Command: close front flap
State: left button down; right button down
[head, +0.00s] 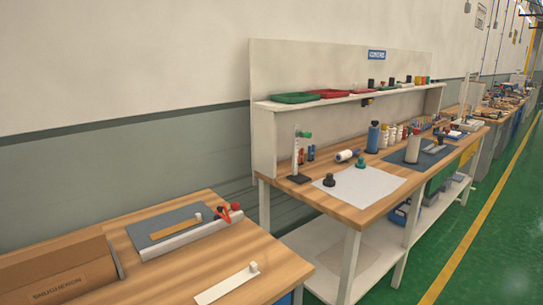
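A brown cardboard box (62,277) with dark lettering on its side lies on the wooden table at the lower left of the head view. It is cut off by the left and bottom edges of the picture, so I cannot tell which of its panels is the front flap or how any flap stands. Neither of my grippers is in view.
The near wooden table (225,261) holds a grey mat (158,224), a white bar, a red-handled tool (232,210) and a white strip (226,284). A workbench (340,207) with a shelf, bottles and trays stands beyond. A green floor lies at right.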

aim_at(15, 276)
jog(key=j+u, duration=0.1)
jog(key=u, duration=0.8)
jog(key=j+u, duration=0.1)
jog(key=u, duration=0.35)
jog(key=i, duration=0.05)
